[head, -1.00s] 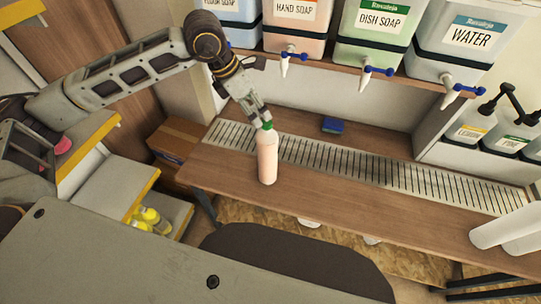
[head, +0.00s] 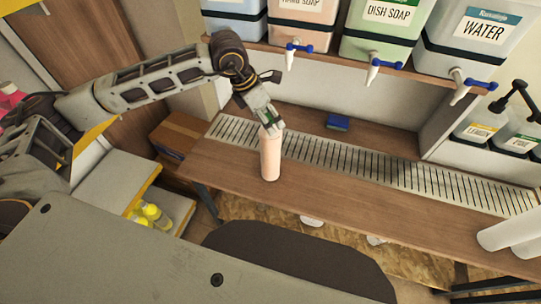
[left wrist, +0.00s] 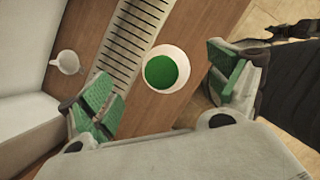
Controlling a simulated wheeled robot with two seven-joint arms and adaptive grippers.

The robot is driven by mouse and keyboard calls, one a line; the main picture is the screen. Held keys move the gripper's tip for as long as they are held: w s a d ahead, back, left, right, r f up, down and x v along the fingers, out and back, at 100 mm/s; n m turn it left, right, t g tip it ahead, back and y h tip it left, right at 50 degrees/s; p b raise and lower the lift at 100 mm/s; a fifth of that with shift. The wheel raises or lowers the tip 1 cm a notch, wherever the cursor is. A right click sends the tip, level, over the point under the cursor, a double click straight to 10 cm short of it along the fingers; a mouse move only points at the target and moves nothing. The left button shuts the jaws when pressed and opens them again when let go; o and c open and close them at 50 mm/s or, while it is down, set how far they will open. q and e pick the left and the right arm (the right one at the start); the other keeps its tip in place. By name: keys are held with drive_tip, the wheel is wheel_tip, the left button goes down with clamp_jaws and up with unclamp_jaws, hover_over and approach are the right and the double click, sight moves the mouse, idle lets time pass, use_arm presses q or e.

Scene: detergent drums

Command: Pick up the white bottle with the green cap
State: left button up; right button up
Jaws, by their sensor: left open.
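The white bottle (head: 270,157) looks pinkish in the head view and stands upright on the wooden counter, at the near side of the metal grate. Its green cap (left wrist: 167,72) shows from above in the left wrist view; in the head view my gripper hides it. My left gripper (head: 269,125) is at the bottle's top. In the left wrist view my left gripper (left wrist: 164,90) is open, with a green pad on each side of the cap and gaps on both sides. My right gripper is not in view.
Labelled soap and water tanks with taps hang above. The counter around the bottle is mostly clear.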

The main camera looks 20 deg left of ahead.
sight(270, 150)
use_arm(q)
drive_tip(key=shift+w+d+f, duration=0.1)
drive_tip(key=shift+d+f, duration=0.05)
drive_tip(key=shift+f, duration=0.35)
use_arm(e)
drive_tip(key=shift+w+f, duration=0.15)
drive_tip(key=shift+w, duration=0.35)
use_arm(q)
drive_tip(key=shift+f, duration=0.1)
drive_tip(key=shift+w+d+f, duration=0.15)
drive_tip(key=shift+d+f, duration=0.1)
drive_tip(key=shift+f, duration=0.3)
drive_tip(key=x, duration=0.3)
drive_tip(key=shift+b, duration=0.4)
drive_tip(key=shift+d+f, duration=0.15)
drive_tip(key=shift+f, duration=0.2)
drive_tip(key=shift+c, duration=0.3)
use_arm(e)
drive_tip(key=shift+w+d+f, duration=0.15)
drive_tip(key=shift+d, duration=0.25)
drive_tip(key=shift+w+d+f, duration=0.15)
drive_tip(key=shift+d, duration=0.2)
